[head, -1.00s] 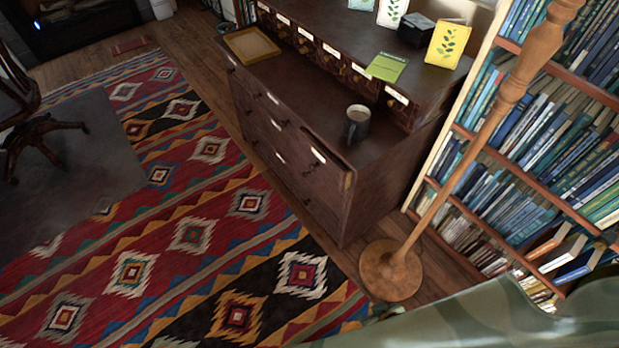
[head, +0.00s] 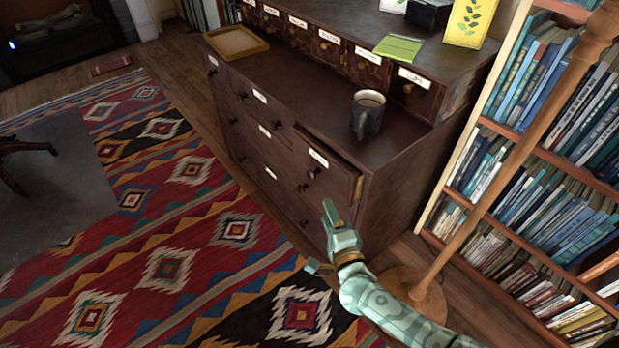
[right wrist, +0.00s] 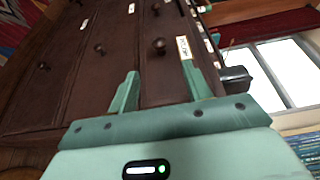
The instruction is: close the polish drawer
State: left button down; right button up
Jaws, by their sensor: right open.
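The dark wood chest has a top right drawer (head: 332,180) standing out from its front, with a white label (head: 318,158) and a round knob. I cannot read the label for certain, but this is the only drawer that I clearly see standing out. My right gripper (head: 325,240) is in front of the chest's right end, low and just below that drawer, open and empty. In the right wrist view its two fingers (right wrist: 163,85) are spread and point at the drawer front, with a knob (right wrist: 158,45) ahead of them. Contact cannot be told. My left gripper is out of view.
A dark mug (head: 367,115) stands on the chest top above the drawer, and a wooden tray (head: 237,43) lies at its far left. A wooden pole on a round base (head: 408,292) and a bookshelf (head: 520,190) stand to the right.

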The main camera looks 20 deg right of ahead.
aim_at(323, 168)
jog(key=w+b, duration=0.1)
jog(key=w, duration=0.3)
jog(key=w+b, duration=0.2)
jog(key=w, duration=0.3)
jog(key=w+b, duration=0.2)
jog(key=w, duration=0.2)
jog(key=shift+w+d+f, duration=0.2)
jog(key=shift+w+d, duration=0.1)
jog(key=shift+w, duration=0.05)
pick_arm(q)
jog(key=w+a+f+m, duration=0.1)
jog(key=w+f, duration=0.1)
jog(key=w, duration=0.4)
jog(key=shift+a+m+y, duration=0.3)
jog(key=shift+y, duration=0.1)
pick_arm(e)
jog(key=shift+w+r, duration=0.1)
jog(key=shift+w, duration=0.2)
jog(key=shift+c, duration=0.2)
